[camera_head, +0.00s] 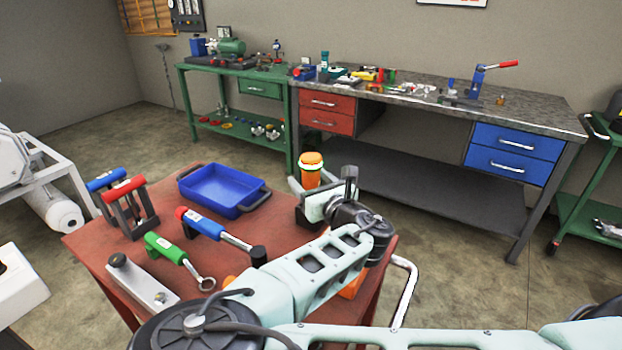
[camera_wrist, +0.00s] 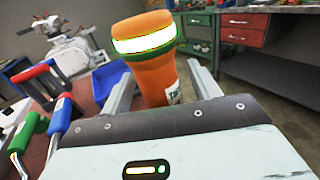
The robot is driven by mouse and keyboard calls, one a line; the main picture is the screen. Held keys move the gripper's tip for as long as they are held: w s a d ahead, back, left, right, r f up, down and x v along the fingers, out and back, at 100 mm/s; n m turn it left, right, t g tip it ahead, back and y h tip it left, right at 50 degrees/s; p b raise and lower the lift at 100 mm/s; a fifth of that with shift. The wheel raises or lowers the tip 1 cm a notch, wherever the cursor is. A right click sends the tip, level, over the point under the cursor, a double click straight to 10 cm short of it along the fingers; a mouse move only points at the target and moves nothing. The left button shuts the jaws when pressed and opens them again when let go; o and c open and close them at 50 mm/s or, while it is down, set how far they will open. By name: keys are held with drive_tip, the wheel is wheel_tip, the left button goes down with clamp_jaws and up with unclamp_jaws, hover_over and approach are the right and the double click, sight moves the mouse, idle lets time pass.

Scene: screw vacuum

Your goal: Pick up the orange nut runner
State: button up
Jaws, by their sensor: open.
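The orange nut runner (camera_head: 311,165) stands upright at the table's far right corner, an orange body with a pale band near its top. In the wrist view the nut runner (camera_wrist: 153,80) rises between my two fingers, its band bright white with green below. My gripper (camera_head: 308,187) is open around it; in the wrist view one finger of my gripper (camera_wrist: 162,76) is on each side, with a visible gap at the right. I cannot tell whether the left finger touches it. Its lower end is hidden behind my gripper.
The red-brown table (camera_head: 100,236) also carries a blue tray (camera_head: 218,190), a blue-handled tool (camera_head: 203,224), a green-handled tool (camera_head: 165,248) and a stand with red and blue handles (camera_head: 128,205). A workbench (camera_head: 440,95) stands behind. Orange parts show partly beneath my arm.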

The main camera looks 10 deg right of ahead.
drive_tip(key=shift+x, duration=0.95)
drive_tip(key=shift+c, duration=0.2)
clamp_jaws()
wheel_tip(320, 180, up, 10)
drive_tip(key=shift+r, duration=0.1)
